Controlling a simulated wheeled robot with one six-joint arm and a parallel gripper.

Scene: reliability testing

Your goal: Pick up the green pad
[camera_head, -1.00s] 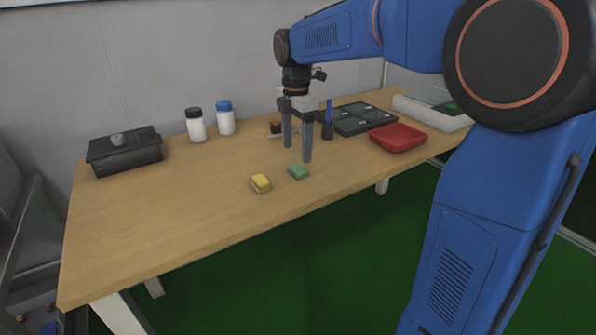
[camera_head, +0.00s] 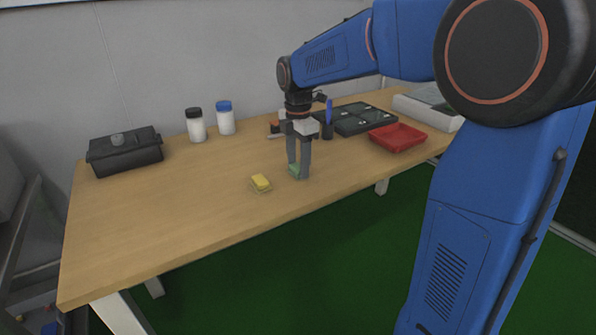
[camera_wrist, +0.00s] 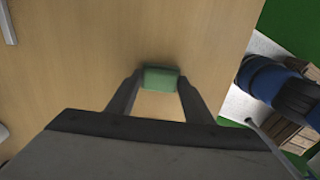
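The green pad (camera_head: 294,170) lies on the wooden table, low between the fingers of my gripper (camera_head: 298,174). In the wrist view, the green pad (camera_wrist: 161,78) sits between the fingertips of my gripper (camera_wrist: 160,80), with a fingertip against or very close to each side. The gripper points down and looks shut on the pad. In the head view the near finger hides part of the pad. I see no clear gap between the pad and the table.
A yellow sponge-like block (camera_head: 261,183) lies just left of the gripper. A red tray (camera_head: 397,138), a black compartment tray (camera_head: 362,119) and a pen holder (camera_head: 327,131) stand to the right. Two white bottles (camera_head: 226,119) and a black box (camera_head: 125,152) stand at the back left.

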